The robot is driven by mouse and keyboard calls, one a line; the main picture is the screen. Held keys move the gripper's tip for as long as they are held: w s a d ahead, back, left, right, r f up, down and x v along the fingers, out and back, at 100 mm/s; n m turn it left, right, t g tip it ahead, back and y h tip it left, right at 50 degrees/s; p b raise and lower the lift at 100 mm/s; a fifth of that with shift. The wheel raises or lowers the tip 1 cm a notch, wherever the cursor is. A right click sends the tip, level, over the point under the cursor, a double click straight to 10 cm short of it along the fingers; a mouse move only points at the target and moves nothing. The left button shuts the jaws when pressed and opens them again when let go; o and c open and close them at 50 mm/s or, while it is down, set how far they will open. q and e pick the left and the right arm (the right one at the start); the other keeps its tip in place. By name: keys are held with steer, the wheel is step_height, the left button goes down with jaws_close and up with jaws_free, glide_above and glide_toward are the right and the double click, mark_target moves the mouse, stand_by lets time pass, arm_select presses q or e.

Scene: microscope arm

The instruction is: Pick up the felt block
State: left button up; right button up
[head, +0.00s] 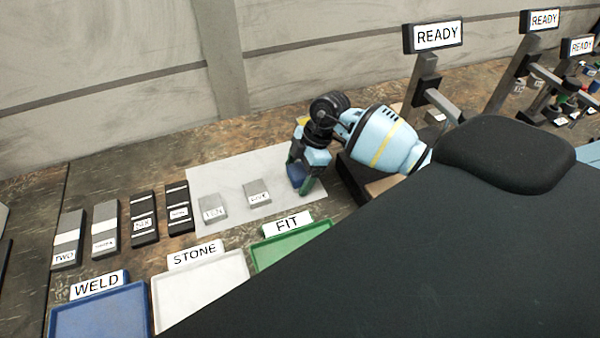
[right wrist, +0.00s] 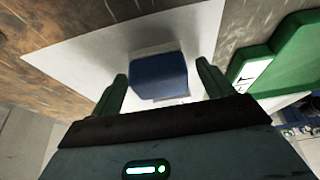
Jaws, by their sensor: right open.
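A blue block (right wrist: 158,75) with a pale grey edge behind it lies on the white sheet, and I take it for the felt block. In the head view it shows as a small blue patch (head: 297,174) at the sheet's right part, partly covered by the gripper. My right gripper (head: 302,184) reaches down over it. In the right wrist view its two green fingers (right wrist: 162,72) stand open on either side of the block, with a gap visible on both sides. My left gripper is not in view.
Two grey labelled blocks (head: 257,192) (head: 213,207) lie on the white sheet (head: 228,172). Several grey and black labelled blocks stand in a row to its left. In front are blue (head: 100,312), white (head: 200,285) and green (head: 290,245) trays. Stands with READY signs (head: 437,36) rise at the right.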

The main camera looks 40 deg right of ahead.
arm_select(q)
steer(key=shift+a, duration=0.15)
arm_select(e)
steer(key=shift+a+r, duration=0.1)
steer(key=shift+a, duration=0.05)
steer(key=shift+c, duration=0.8)
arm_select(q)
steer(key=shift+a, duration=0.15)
arm_select(e)
steer(key=c, duration=0.9)
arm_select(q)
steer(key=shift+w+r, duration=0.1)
arm_select(e)
steer(key=shift+r, duration=0.15)
